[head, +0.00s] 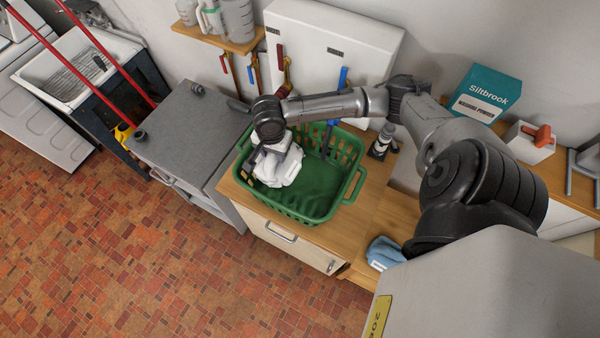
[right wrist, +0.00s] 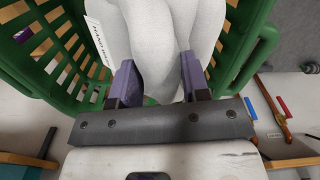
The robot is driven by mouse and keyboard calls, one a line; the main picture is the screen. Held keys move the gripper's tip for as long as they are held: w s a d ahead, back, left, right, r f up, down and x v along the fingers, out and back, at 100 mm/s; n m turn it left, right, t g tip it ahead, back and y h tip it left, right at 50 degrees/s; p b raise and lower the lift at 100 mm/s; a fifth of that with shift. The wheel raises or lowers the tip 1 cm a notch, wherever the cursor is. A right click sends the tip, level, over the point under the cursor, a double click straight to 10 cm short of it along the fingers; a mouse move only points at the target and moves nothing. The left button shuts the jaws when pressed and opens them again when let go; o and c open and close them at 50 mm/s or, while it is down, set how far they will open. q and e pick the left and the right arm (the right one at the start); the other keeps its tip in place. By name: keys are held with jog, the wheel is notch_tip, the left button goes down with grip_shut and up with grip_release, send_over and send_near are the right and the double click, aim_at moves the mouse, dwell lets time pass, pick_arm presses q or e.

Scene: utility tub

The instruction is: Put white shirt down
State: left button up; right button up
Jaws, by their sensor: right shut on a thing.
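The white shirt (head: 283,165) is a bunched bundle at the left side of the green basket (head: 318,205). It also shows in the right wrist view (right wrist: 168,40), with a white printed tag on its left. My right gripper (head: 262,152) reaches over the basket from the right, and its two fingers are closed on the shirt in the right wrist view (right wrist: 160,82). The shirt is within the basket's rim; whether it touches the basket floor I cannot tell. The visible basket floor on the right is empty. My left gripper does not show.
The basket stands on a wooden counter (head: 376,190). A grey cabinet (head: 190,125) is to its left, and a dark bottle (head: 382,140) stands close to its right. A teal Siltbrook box (head: 487,92) stands at the back right.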

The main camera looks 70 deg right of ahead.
jog(key=d+f, duration=0.1)
jog(key=f, duration=0.1)
jog(key=s+d+f+b, duration=0.1)
jog(key=f, duration=0.1)
jog(key=s+d+f+b, duration=0.1)
jog(key=f, duration=0.1)
jog(key=shift+s+d, duration=0.1)
jog(key=shift+d, duration=0.05)
jog(key=shift+f+b, duration=0.6)
jog(key=shift+f, duration=4.1)
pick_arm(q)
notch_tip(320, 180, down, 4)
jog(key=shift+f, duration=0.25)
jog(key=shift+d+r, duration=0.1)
pick_arm(e)
jog(key=o, duration=1)
jog(key=shift+f, duration=0.1)
jog(key=shift+o, duration=0.6)
